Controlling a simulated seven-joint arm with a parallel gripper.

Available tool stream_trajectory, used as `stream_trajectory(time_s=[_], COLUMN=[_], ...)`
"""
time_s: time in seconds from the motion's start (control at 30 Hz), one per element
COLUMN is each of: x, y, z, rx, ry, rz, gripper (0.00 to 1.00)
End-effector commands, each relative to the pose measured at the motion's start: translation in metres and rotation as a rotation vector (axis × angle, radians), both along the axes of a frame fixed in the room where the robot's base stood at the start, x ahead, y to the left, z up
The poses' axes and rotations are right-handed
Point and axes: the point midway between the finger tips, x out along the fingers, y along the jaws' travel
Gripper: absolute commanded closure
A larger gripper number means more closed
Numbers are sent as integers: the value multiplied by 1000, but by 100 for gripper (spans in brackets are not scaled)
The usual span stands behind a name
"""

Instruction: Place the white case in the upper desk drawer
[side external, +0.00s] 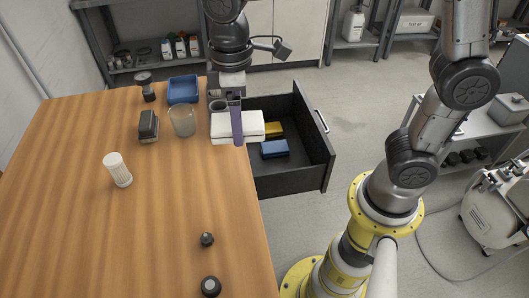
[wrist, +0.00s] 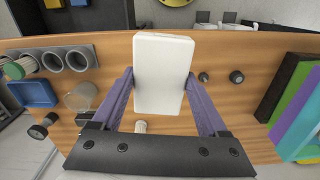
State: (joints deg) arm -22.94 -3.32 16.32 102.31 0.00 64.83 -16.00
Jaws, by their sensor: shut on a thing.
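The white case (side external: 222,125) is a flat white block near the right edge of the wooden desk, beside the open drawer. In the wrist view the white case (wrist: 163,70) stands between the purple fingers of my gripper (wrist: 160,82), which is shut on it. My gripper (side external: 237,122) also shows in the side view, with one purple finger in front of the case. I cannot tell whether the case touches the desktop. The dark upper desk drawer (side external: 300,148) is pulled out to the right. A yellow box (side external: 274,129) and a blue box (side external: 275,149) lie in it.
On the desk (side external: 120,230), a blue tray (side external: 183,88), a clear cup (side external: 182,122), a dark block (side external: 148,125) and a white ribbed cylinder (side external: 117,169) stand left of the case. Two black knobs (side external: 207,239) are near the front. The drawer's near right part looks free.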

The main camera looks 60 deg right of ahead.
Motion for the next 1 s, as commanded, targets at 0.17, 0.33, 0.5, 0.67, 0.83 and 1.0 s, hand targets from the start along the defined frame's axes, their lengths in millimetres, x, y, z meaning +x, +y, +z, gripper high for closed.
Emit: stream_trajectory(time_s=[0.17, 0.33, 0.5, 0.67, 0.83, 1.0], x=[10, 21, 29, 34, 35, 33], y=[-21, -50, -83, -115, -149, -183], z=[1, 1, 1, 0, 0, 0], rx=[0, 0, 0, -1, -1, -1], ry=[-3, -3, -3, -3, -3, -3], rz=[-276, -650, -1067, -1459, -1875, -2286], gripper=[82, 82, 82, 82, 82, 82])
